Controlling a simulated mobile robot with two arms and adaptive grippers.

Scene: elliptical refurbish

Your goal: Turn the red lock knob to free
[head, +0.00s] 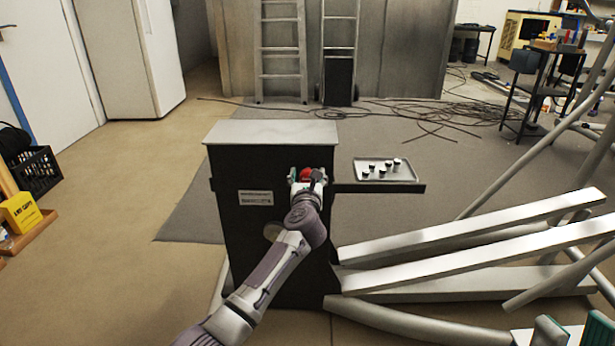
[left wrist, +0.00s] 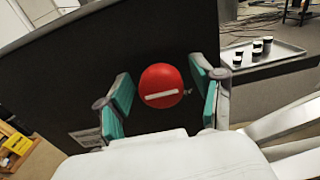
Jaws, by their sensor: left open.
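The red lock knob (head: 306,174) is on the dark front face of the machine housing (head: 272,165). In the left wrist view the knob (left wrist: 161,79) is a round red disc with a white bar across it, nearly level in that picture. My left gripper (head: 307,179) is open in front of the knob. Its teal finger pads stand on either side of the knob, with a visible gap on each side. My right gripper (head: 572,334) shows partly at the bottom right corner, its teal fingers apart, far from the knob.
A tray (head: 400,178) with several small dark pieces sits on a shelf right of the housing. Pale machine rails (head: 470,232) spread across the lower right. A black crate (head: 35,172) and a yellow box (head: 20,213) are at left. Cables lie on the floor behind.

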